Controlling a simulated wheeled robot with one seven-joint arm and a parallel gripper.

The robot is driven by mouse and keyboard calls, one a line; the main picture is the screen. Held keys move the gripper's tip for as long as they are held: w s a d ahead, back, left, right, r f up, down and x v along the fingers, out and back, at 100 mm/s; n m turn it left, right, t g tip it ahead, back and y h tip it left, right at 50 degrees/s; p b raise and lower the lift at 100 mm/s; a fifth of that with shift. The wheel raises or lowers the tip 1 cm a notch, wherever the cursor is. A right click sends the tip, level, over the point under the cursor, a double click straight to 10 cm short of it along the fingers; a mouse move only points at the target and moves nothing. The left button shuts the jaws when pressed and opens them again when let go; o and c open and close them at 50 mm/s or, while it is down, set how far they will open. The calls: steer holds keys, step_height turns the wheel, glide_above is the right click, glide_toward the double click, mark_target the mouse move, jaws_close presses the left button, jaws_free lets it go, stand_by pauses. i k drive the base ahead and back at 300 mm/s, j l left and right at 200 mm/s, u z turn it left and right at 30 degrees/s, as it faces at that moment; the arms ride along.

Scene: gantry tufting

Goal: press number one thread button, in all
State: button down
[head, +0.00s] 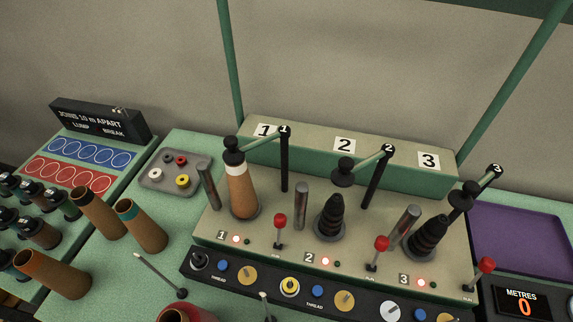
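The number one thread button is a blue button (222,266) on the dark front strip, above a THREAD label, between a dark round fitting (198,261) and a gold knob (247,275). Above it, station 1 has a lit red lamp (235,239) and a red-knobbed lever (280,219). A tan cone with a white band (243,193) stands at station 1, with a black-ended arm (233,144) over its top. Similar blue buttons belong to station 2 (317,291) and station 3 (420,314). My gripper is not in view.
Stations 2 and 3 hold dark stepped holders (330,220). A grey tray (153,179) holds small rings. A purple tray (520,237) and a METRES display reading 0 (523,302) are at right.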

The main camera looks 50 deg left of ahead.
mark_target(223, 266)
steer(key=u, duration=1.5)
